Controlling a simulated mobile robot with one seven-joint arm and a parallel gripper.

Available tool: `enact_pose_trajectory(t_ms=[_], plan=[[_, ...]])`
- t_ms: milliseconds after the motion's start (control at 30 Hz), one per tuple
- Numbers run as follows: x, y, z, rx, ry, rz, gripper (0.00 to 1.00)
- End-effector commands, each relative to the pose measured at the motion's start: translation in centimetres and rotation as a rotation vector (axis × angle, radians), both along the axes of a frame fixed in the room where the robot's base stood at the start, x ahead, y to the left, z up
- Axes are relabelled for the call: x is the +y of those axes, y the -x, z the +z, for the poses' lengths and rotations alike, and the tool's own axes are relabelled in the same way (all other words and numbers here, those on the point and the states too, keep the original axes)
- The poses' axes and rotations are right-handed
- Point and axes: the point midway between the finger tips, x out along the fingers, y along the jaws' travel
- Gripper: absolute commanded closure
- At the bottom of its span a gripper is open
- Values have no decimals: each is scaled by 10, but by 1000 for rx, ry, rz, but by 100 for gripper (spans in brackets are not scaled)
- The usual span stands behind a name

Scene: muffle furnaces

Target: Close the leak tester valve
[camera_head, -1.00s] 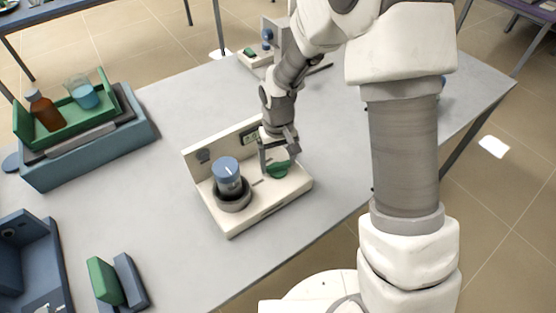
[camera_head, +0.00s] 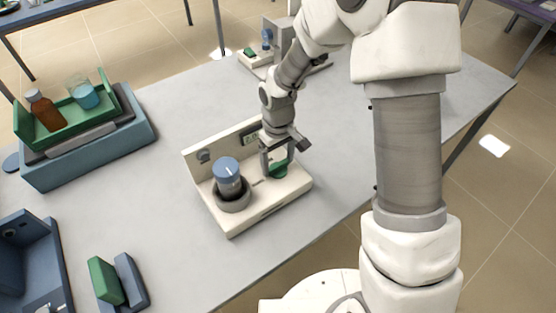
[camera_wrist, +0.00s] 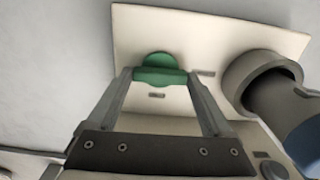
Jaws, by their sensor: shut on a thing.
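The leak tester (camera_head: 262,212) is a cream base with an upright back panel on the grey table. Its green valve handle (camera_head: 279,169) sits at the right part of the base and also shows in the wrist view (camera_wrist: 160,73). My gripper (camera_head: 275,163) is shut on this green handle, with one finger at each end of it in the wrist view (camera_wrist: 160,76). A blue-capped jar (camera_head: 227,177) stands in a grey round holder (camera_head: 234,203) at the left of the base. My fingers partly hide the handle in the head view.
A green tray (camera_head: 60,130) with a brown bottle (camera_head: 45,110) and a beaker (camera_head: 83,92) stands on a blue-grey unit at left. A green block (camera_head: 105,281) is at the front left. Another device (camera_head: 262,55) stands behind. The table between is clear.

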Motion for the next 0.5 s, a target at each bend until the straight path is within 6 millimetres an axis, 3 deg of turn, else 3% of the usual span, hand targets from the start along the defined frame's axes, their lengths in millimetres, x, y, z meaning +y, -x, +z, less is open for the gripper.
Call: enact_pose_trajectory(t_ms=[67, 100, 167, 500], plan=[[1, -1, 1, -4, 0, 5, 71], [0, -1, 1, -4, 0, 5, 12], [1, -1, 1, -3, 0, 5, 1], [0, -1, 6, -3, -1, 2, 0]])
